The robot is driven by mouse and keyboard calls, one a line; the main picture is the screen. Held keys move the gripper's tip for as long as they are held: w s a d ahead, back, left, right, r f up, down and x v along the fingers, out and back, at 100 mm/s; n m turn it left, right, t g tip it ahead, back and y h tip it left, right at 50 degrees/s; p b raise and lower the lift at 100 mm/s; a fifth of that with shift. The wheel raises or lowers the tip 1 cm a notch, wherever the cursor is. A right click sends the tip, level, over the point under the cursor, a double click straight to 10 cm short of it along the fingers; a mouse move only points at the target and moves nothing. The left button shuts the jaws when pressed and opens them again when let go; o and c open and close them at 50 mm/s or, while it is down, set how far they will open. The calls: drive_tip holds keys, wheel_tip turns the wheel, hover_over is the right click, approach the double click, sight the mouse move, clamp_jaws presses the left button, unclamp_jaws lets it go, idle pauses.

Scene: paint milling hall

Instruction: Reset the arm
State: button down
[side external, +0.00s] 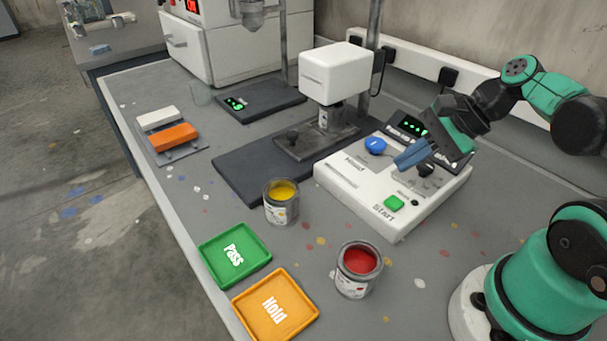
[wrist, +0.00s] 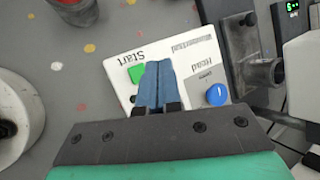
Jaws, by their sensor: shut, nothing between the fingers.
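My gripper (side external: 411,156) is above the white control box (side external: 335,187), with its blue fingers shut and nothing between them. In the wrist view the shut fingers (wrist: 155,85) point over the box's panel, between the green Start button (wrist: 136,73) and the blue Head button (wrist: 216,95). In the side view the blue button (side external: 375,145) is left of the fingertips and the green button (side external: 394,203) is nearer the front edge of the box. Part of the panel is hidden behind the gripper.
A yellow paint can (side external: 281,203) and a red paint can (side external: 357,270) stand on the bench near the green Pass tray (side external: 262,238) and orange Hold tray (side external: 308,311). A white-headed machine (side external: 334,75) stands behind the control box. An orange block (side external: 173,137) lies at left.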

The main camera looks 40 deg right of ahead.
drive_tip(key=n, duration=0.1)
drive_tip(key=n+h, duration=0.1)
drive_tip(key=n, duration=0.2)
drive_tip(key=shift+w+a+f, duration=0.2)
drive_tip(key=shift+w+a, duration=0.1)
drive_tip(key=w+r+n+h, duration=0.1)
drive_tip(key=n, duration=0.4)
drive_tip(key=w+a+n+t+h, duration=0.1)
drive_tip(key=n, duration=0.4)
drive_tip(key=w+a+r+n+h, duration=0.1)
drive_tip(key=n, duration=0.4)
drive_tip(key=shift+w+a+r+t+h, duration=0.15)
drive_tip(key=shift+r+t+h, duration=0.15)
drive_tip(key=shift+r+h, duration=0.1)
drive_tip(key=s+d+r+m+g, duration=0.1)
drive_tip(key=s+r+m+g, duration=0.1)
drive_tip(key=m, duration=0.7)
drive_tip(key=s+d+r+m+g, duration=0.1)
drive_tip(key=r+m+g, duration=0.2)
drive_tip(key=m, duration=0.6)
drive_tip(key=shift+s+d+r+g, duration=0.15)
drive_tip(key=shift+s+d+g, duration=0.2)
drive_tip(key=shift+g, duration=0.75)
